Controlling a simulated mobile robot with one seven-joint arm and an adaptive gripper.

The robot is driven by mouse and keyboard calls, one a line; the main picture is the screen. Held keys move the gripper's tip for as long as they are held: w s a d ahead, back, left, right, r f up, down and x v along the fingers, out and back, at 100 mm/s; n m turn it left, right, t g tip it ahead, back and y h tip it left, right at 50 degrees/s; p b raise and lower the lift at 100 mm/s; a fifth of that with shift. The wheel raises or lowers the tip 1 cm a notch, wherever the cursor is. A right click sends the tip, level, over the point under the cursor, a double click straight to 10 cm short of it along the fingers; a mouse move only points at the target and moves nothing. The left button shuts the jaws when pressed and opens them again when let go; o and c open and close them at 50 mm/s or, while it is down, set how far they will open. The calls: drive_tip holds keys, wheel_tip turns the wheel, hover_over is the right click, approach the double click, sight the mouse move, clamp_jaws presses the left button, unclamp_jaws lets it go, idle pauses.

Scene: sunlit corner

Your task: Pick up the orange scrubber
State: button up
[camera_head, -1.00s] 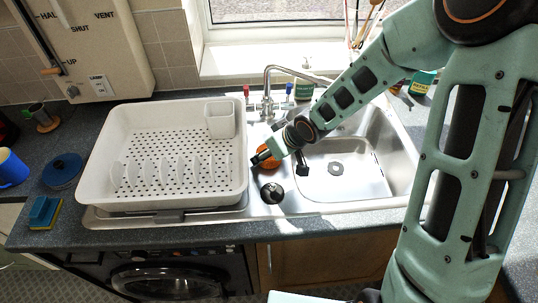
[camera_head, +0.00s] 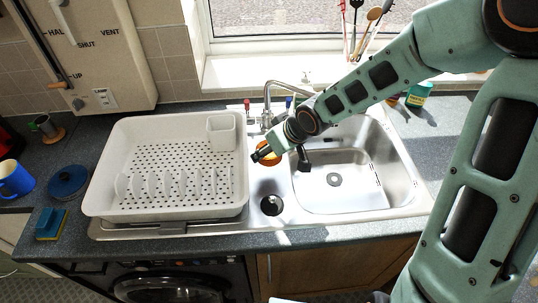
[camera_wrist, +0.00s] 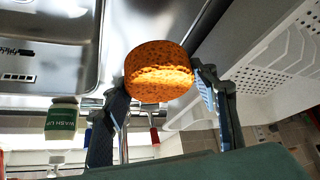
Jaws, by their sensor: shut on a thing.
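The orange scrubber (camera_wrist: 158,72) is a round, sponge-like piece with a speckled surface and a bright sunlit band. It sits between the two fingers of my gripper (camera_wrist: 162,86) in the wrist view, one finger on each side of it. In the head view the scrubber (camera_head: 266,148) shows as a small orange patch, partly hidden by my gripper (camera_head: 270,154). My gripper is shut on it and holds it over the sink, near the drying rack's right edge.
The white drying rack (camera_head: 105,190) stands left of the steel sink (camera_head: 400,211). A tap (camera_head: 267,98) rises behind the gripper. A green wash-up bottle (camera_wrist: 62,118) is close by in the wrist view. A blue-and-yellow sponge (camera_head: 50,222), blue pot (camera_head: 68,181) and blue mug (camera_head: 14,180) sit at left.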

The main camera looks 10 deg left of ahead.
wheel_tip(320, 180, up, 11)
drive_tip(key=p, duration=0.2)
idle(0.4)
